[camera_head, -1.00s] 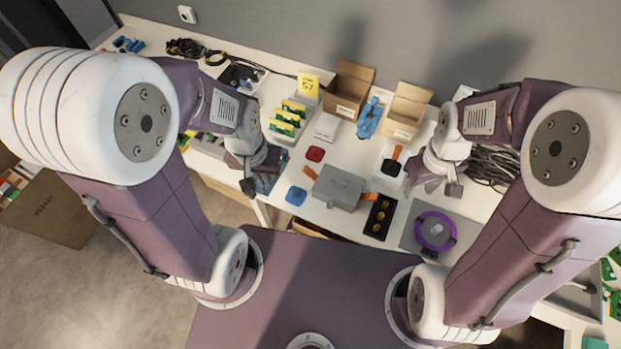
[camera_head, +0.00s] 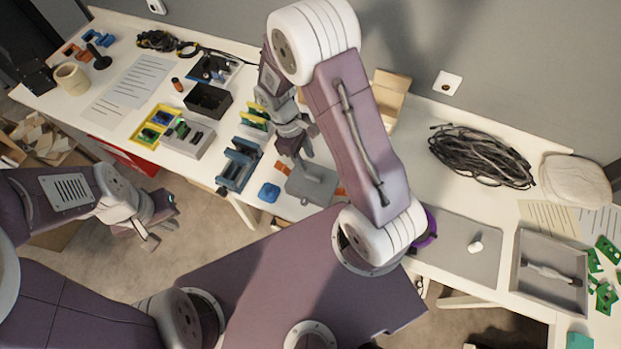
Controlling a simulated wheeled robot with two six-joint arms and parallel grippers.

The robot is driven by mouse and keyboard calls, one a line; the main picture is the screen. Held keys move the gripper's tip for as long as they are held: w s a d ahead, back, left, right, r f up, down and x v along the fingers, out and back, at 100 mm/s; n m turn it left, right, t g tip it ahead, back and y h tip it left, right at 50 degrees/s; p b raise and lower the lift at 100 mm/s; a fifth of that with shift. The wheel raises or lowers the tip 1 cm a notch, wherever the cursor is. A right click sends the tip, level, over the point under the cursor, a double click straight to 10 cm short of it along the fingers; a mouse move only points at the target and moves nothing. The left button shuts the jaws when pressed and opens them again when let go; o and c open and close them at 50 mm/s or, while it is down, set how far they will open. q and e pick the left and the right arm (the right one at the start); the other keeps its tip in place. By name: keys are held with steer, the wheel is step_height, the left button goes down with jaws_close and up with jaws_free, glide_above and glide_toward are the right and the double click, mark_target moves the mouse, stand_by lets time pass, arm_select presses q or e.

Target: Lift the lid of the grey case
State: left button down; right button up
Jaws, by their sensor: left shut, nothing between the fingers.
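The grey case (camera_head: 312,188) sits on the white table near its front edge, with its lid down as far as I can see. My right gripper (camera_head: 298,150) points down just behind and above the case, beside its top. My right arm hides part of the case's surroundings, and I cannot tell whether the fingers touch the lid or how far they are apart. My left gripper (camera_head: 160,222) is shut and empty, out over the floor in front of the table, well left of the case.
A blue square block (camera_head: 269,192) lies just left of the case. A blue stand (camera_head: 239,165), a black open box (camera_head: 208,101) and a yellow tray (camera_head: 145,139) stand further left. A purple ring (camera_head: 430,228) and a grey mat (camera_head: 462,250) are to the right. Black cables (camera_head: 480,157) lie behind.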

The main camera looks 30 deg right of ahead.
mark_target(313, 176)
steer(key=x, duration=0.7)
steer(key=shift+s+d+f, duration=0.1)
steer(key=shift+d+f, duration=0.05)
steer(key=shift+f, duration=0.25)
jaws_close()
